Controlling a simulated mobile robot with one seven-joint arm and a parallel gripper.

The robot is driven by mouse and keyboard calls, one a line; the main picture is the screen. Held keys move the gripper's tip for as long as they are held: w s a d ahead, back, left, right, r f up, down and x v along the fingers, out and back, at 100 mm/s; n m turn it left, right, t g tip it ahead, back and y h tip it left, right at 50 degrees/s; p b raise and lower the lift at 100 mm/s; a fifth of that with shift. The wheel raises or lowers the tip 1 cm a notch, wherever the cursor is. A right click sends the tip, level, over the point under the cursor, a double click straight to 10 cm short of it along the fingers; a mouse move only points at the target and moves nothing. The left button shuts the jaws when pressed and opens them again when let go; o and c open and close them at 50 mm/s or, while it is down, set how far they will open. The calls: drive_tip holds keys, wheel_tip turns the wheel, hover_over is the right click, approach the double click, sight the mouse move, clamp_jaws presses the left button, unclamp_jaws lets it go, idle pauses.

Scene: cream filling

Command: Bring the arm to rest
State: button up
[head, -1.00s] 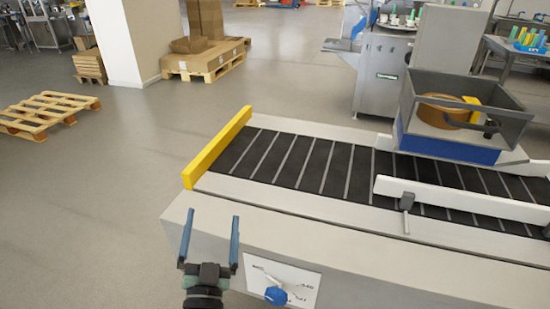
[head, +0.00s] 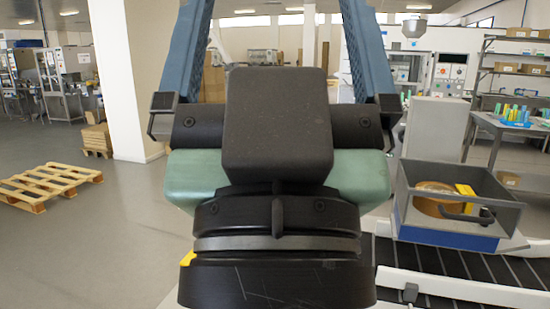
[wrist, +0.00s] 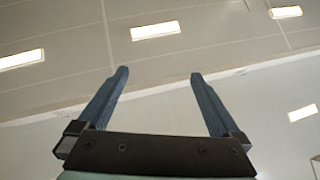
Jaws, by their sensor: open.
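My gripper (head: 272,20) is raised close in front of the head camera and fills the middle of that view. Its two blue fingers stand wide apart and point up, with nothing between them. In the wrist view my gripper (wrist: 160,85) is also open and empty, facing the ceiling with its lamps (wrist: 155,31). The wrist hides much of the conveyor and the knob panel on its front.
A grey bin with a blue base (head: 455,240) sits on the conveyor (head: 450,262) at right, holding a round orange-brown item (head: 436,198). A pallet (head: 48,187) lies on the floor at left, near a white pillar (head: 125,75). Shelves (head: 515,60) stand at back right.

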wheel_tip(320, 180, up, 14)
drive_tip(key=p, duration=1.2)
drive_tip(key=shift+a+f, duration=0.15)
